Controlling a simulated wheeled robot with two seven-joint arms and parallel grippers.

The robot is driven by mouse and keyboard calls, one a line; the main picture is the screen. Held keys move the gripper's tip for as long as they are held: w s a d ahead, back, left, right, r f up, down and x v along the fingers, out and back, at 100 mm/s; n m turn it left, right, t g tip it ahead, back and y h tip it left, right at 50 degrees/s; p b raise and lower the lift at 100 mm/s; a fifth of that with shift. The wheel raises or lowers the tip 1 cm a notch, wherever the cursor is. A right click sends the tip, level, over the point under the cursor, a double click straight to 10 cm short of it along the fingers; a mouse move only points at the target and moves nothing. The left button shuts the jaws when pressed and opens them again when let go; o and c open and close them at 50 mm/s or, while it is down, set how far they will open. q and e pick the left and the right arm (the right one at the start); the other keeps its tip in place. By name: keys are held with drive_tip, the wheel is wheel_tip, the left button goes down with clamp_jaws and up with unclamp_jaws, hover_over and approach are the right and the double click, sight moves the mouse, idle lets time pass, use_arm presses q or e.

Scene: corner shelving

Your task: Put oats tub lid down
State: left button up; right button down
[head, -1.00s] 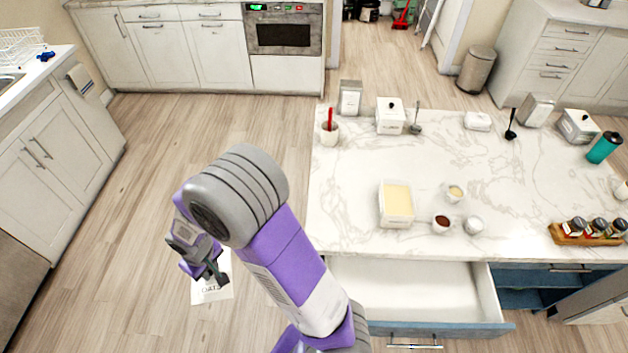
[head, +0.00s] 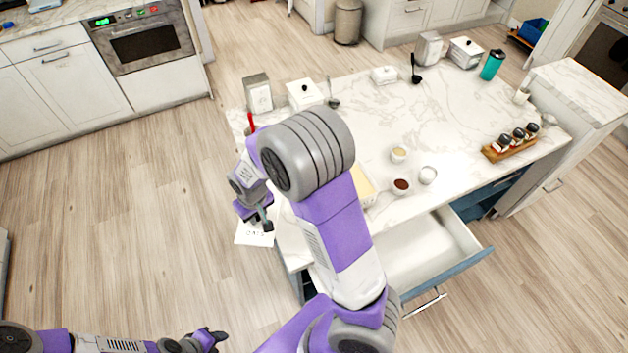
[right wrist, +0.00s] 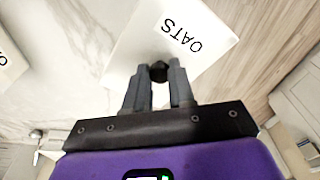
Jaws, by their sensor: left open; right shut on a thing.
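The oats tub lid (head: 255,235) is a flat white square with "OATS" on it and a black knob. My right gripper (head: 264,222) is shut on that knob and holds the lid near the left edge of the marble island (head: 440,110). In the right wrist view the fingers (right wrist: 158,85) close around the knob (right wrist: 158,71), with the white lid (right wrist: 190,35) beyond them. My left gripper (head: 215,338) is open and empty, low over the floor. An open rectangular tub with pale contents (head: 363,186) stands on the island, mostly hidden by my right arm.
Small bowls (head: 401,186), lidded white tubs (head: 304,94), a metal canister (head: 257,92) and a spice rack (head: 510,145) stand on the island. A drawer (head: 425,250) is open at its front. The island's middle and the floor at left are clear.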

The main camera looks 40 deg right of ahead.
drive_tip(key=w+d+m+p, duration=0.2)
drive_tip(key=w+d, duration=0.1)
drive_tip(key=d, duration=0.7)
drive_tip(key=w+d+m+p, duration=0.1)
drive_tip(key=w+d+p, duration=0.15)
drive_tip(key=d, duration=0.85)
wheel_tip(320, 180, down, 8)
drive_tip(key=shift+s+a+f, duration=0.1)
drive_tip(key=shift+a+f, duration=0.05)
drive_tip(key=shift+f, duration=0.3)
drive_tip(key=shift+f, duration=0.2)
drive_tip(key=c, duration=1)
unclamp_jaws()
drive_tip(key=shift+o, duration=0.2)
